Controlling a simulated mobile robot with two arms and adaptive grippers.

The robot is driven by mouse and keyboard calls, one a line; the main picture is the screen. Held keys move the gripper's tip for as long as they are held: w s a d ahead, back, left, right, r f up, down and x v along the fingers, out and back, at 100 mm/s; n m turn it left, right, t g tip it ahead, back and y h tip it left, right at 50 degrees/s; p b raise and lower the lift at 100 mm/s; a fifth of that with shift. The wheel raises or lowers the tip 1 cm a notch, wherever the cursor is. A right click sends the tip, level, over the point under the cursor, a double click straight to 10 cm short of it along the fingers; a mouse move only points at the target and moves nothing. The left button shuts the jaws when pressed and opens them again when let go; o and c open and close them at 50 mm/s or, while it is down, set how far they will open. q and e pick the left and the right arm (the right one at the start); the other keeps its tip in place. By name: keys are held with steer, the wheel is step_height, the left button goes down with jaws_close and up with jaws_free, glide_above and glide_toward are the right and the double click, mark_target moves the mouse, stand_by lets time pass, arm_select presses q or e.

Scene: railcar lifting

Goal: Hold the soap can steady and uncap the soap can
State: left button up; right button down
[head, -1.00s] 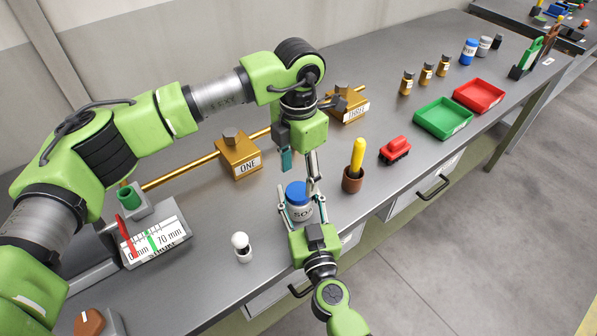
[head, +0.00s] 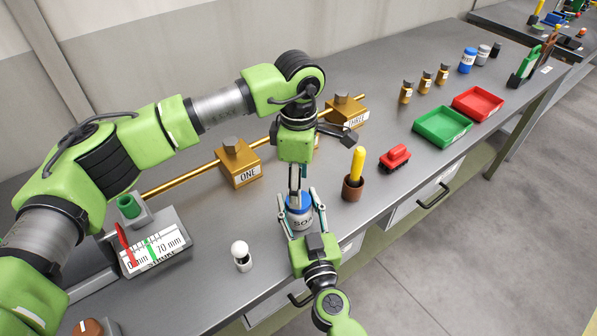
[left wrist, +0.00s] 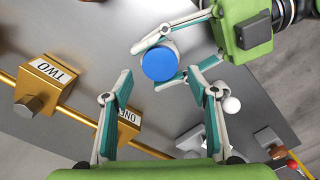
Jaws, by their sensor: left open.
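The soap can (head: 302,222) is white with a "SO..." label and a blue cap (left wrist: 158,62). It stands upright on the grey bench. My right gripper (head: 303,212) comes from the front, with a finger against each side of the can below the cap. It also shows in the left wrist view (left wrist: 163,60). My left gripper (head: 297,193) points down just above the cap. In the left wrist view its fingers (left wrist: 159,73) are wide apart and empty, with the cap beyond their tips. My left fingers partly hide the cap in the head view.
A white-topped small bottle (head: 241,256) stands left of the can. A brown cup with a yellow handle (head: 353,188) is to the right. Behind are a brass block marked ONE (head: 240,165) and a brass rod (head: 185,179). A gauge (head: 155,245) is at left.

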arm_select(q)
steer(key=shift+f, duration=2.25)
steer(key=shift+c, duration=0.3)
steer(key=c, duration=1.1)
steer(key=shift+o, duration=0.2)
steer(key=n, duration=1)
steer(key=shift+r, duration=0.1)
steer(key=o, duration=1.2)
